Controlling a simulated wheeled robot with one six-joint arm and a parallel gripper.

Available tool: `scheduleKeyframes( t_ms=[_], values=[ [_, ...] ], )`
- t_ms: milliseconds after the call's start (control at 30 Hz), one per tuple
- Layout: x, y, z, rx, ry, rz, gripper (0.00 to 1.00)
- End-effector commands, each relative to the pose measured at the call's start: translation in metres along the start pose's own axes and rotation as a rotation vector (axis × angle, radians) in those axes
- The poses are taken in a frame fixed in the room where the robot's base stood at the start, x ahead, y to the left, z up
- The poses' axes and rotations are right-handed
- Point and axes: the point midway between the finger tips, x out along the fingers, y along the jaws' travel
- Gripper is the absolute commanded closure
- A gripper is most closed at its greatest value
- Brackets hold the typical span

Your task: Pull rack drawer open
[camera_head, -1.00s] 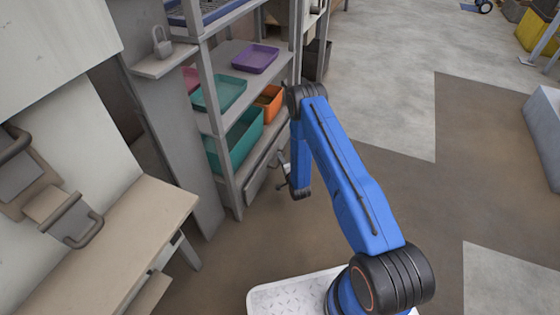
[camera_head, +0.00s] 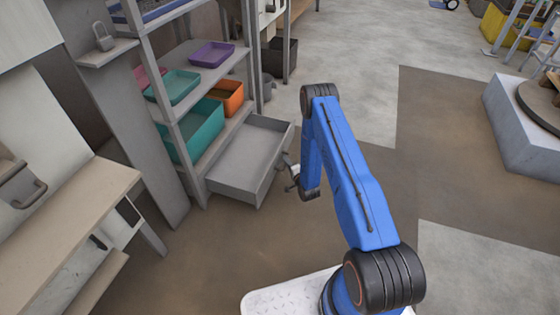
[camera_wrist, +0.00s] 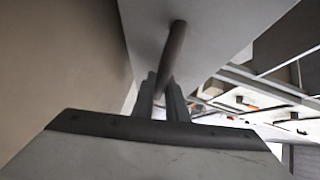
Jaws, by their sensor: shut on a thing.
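The rack drawer (camera_head: 240,160) is a grey, shallow, empty tray at the bottom of the grey rack (camera_head: 180,105). It stands well out from the rack, over the brown floor. My gripper (camera_head: 292,178) is at the drawer's front, at the lower end of my blue arm. In the wrist view my gripper (camera_wrist: 163,95) is shut on the dark bar handle (camera_wrist: 175,45), which runs out in front of the pale drawer front. In the head view the handle is too small to make out clearly beside the fingers.
The rack shelves hold a purple tray (camera_head: 212,54), a teal tray (camera_head: 172,87), a teal bin (camera_head: 195,132) and an orange bin (camera_head: 229,96). A beige bench (camera_head: 75,215) stands at left. The floor right of my arm is clear up to a grey platform (camera_head: 515,125).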

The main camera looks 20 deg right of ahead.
Motion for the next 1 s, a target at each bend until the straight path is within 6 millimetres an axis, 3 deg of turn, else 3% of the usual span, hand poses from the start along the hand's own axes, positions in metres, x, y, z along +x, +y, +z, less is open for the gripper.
scheduleKeyframes(
  t_ms=[233, 700, 733, 800, 1000],
  values=[
    [-0.019, 0.006, -0.018, 0.0, 0.0, 0.003, 1.0],
    [-0.023, 0.007, -0.021, 0.0, -0.001, 0.002, 1.0],
    [-0.023, 0.007, -0.021, 0.0, -0.001, 0.002, 0.8],
    [-0.023, 0.007, -0.021, 0.0, -0.001, 0.002, 0.7],
    [-0.022, 0.007, -0.022, 0.0, -0.001, 0.001, 0.7]
  ],
)
